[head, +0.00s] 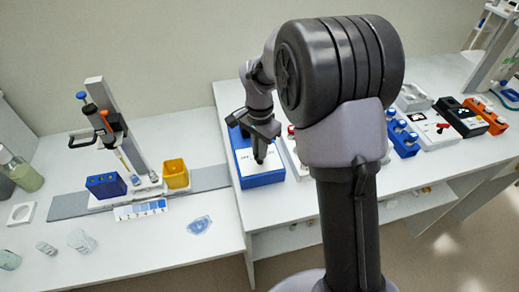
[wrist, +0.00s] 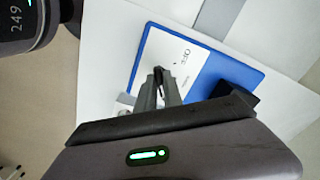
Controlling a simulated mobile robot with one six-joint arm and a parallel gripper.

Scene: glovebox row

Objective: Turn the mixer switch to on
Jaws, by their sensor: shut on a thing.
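A blue box with a white top panel (head: 245,163) stands on the bench under my gripper. In the wrist view its white panel (wrist: 182,50) carries the label OFF, just beyond my fingertips. My gripper (head: 259,158) points down onto this panel. In the wrist view my gripper (wrist: 158,78) is shut on a small dark piece at the panel, which I take to be the mixer switch. The fingers hide most of it, so I cannot tell which way it is turned.
To the left stand a stand with a pipette (head: 104,125), a blue rack (head: 106,186) and a yellow cup (head: 176,173). Several other boxes with controls, including a blue one (head: 402,138) and an orange one (head: 484,115), line the bench to the right. My arm hides part of that row.

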